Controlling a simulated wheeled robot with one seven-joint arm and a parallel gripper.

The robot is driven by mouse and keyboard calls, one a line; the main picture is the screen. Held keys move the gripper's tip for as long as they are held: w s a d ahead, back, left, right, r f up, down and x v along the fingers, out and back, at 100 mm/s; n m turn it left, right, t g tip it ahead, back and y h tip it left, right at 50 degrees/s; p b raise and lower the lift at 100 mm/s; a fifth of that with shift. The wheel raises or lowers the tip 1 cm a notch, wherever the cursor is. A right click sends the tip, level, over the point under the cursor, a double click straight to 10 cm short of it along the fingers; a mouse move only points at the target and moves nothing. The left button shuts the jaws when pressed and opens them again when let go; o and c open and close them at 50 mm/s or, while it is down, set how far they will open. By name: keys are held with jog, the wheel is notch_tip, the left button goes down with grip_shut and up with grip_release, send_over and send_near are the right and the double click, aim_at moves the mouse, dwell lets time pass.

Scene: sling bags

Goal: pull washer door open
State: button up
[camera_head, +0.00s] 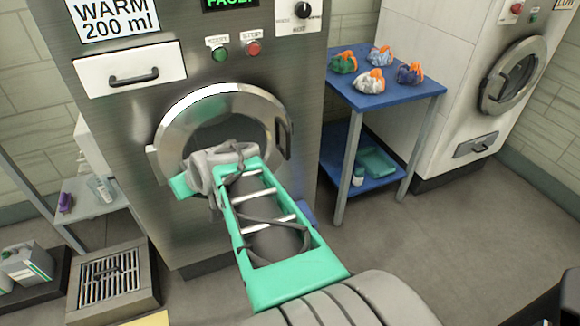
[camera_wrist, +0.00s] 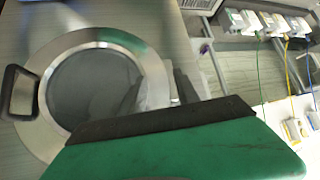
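The washer door (camera_head: 222,100) is a round steel ring with dark glass on the front of the grey machine, and it looks shut. Its dark handle (camera_head: 285,138) is on the right side of the ring. In the wrist view the door (camera_wrist: 152,75) fills the left half, with the handle (camera_wrist: 18,93) at the far left edge. My gripper (camera_head: 188,182) is in front of the door's lower left, away from the handle. My wrist hides most of it and part of the door. A green and black part of it (camera_wrist: 160,122) crosses the lower wrist view; its finger opening does not show.
A blue table (camera_head: 390,95) with several small bags stands right of the washer, before a second machine (camera_head: 440,60). A shelf (camera_head: 85,200) and a floor grate (camera_head: 110,280) are at lower left.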

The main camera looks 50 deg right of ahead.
jog(key=d+f+m+t+h+b, duration=0.1)
jog(key=d+f+t+h+b, duration=0.1)
jog(key=d+f+b, duration=0.35)
jog(key=d+f+m+t+h+b, duration=0.1)
jog(key=d+f+m+h+b, duration=0.15)
jog(key=d, duration=0.65)
jog(key=m+t+h+b, duration=0.1)
jog(key=m+h+b, duration=0.2)
jog(key=h+b, duration=0.35)
send_near(289, 142)
jog(key=x, duration=0.4)
jog(key=shift+y, duration=0.3)
jog(key=b+x, duration=0.1)
jog(key=x, duration=0.6)
jog(key=shift+b, duration=0.35)
jog(key=shift+c, duration=0.6)
grip_shut()
